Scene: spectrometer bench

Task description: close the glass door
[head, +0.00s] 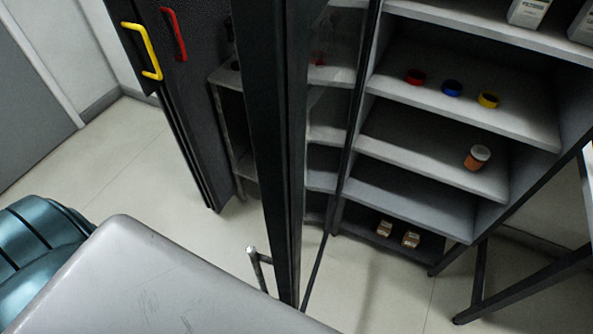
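The glass door (334,110) stands open in the middle of the head view, seen nearly edge-on. Its thick dark frame (268,120) runs from the top edge down to the lower middle. The clear pane shows shelves through it. A metal handle (257,266) sticks out to the left low on the frame. The door swings out from a grey shelf cabinet (420,189), whose shelves are exposed on the right. Neither of my grippers is in view, and nothing is seen touching the handle.
Red, blue and yellow rings (452,89) lie on an upper shelf, with an orange jar (477,157) below and small boxes (411,240) at the bottom. A dark cabinet (205,75) with yellow and red handles stands left. Bare floor (130,165) lies at left; dark table legs (478,285) at right.

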